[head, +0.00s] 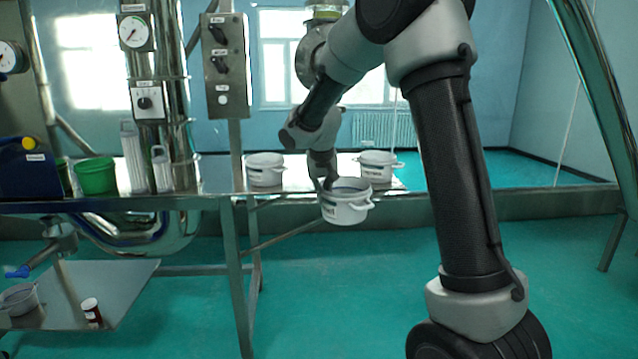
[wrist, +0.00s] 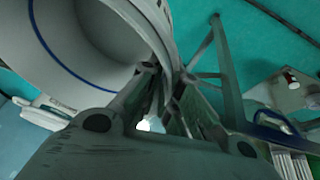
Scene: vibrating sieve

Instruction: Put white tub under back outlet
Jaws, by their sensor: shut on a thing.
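My gripper (head: 324,184) is shut on the rim of a white tub (head: 345,212) with side handles and a dark label. It holds the tub in the air in front of the bench edge, apart from the bench. In the wrist view the open mouth of the held tub (wrist: 95,40) fills the upper left, with a blue line around its inside. Two other white tubs stand on the bench, one at left (head: 265,172) and one at right (head: 379,165). An outlet with a blue handle (head: 18,271) is at the lower left; I cannot tell whether it is the back outlet.
A low metal shelf (head: 125,285) at left bears a grey-white pot (head: 18,299) and a small brown-and-white jar (head: 91,311). The steel bench (head: 215,184) carries a green bucket (head: 96,176), clear cylinders (head: 133,158) and a dark blue jug (head: 35,172). A bench leg (head: 238,290) stands between shelf and open floor. The green floor (head: 330,300) is clear.

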